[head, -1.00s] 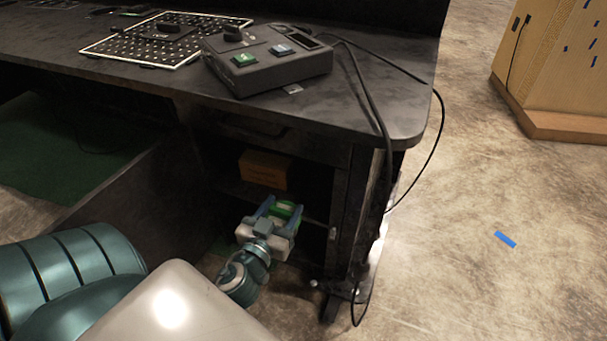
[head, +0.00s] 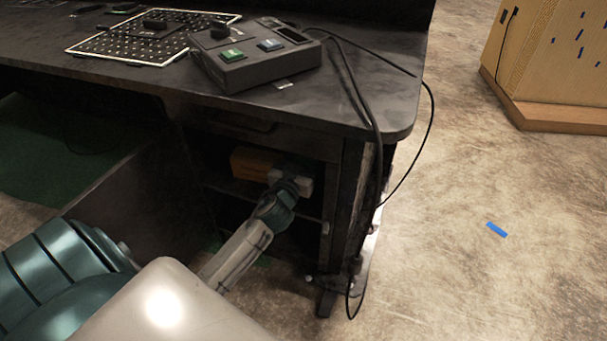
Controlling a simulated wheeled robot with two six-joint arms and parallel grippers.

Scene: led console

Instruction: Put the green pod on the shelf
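My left gripper (head: 296,174) is inside the open cabinet under the desk, above the front part of the shelf (head: 232,190). It is just right of an orange-yellow box on that shelf. The arm reaches up and in from the lower left. The fingers point away from the camera and are hidden by the gripper body and wrist, so their opening does not show. The green pod is not visible now; the gripper or the cabinet may hide it. My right gripper is out of view.
The desk top (head: 370,105) overhangs and carries a control box (head: 255,62).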

